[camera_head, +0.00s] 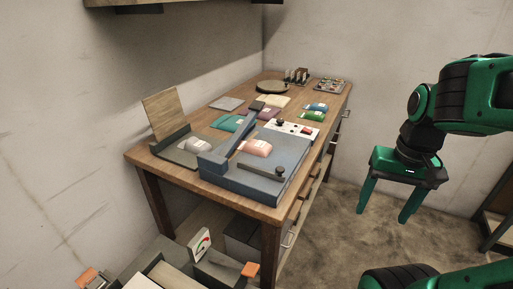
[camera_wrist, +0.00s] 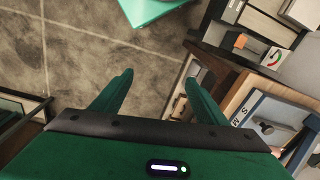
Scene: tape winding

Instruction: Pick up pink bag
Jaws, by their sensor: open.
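The pink bag (camera_head: 255,147), with a pale label, lies on the blue-grey machine (camera_head: 246,181) at the near end of the wooden table. It rests just right of the machine's raised blue bar. My gripper (camera_head: 385,215) is open and empty, pointing down over the floor to the right of the table, well apart from the bag. In the wrist view my two green fingers (camera_wrist: 155,90) are spread with bare floor between them. The pink bag cannot be made out in the wrist view.
A round dark plate (camera_head: 272,87) is at the back.

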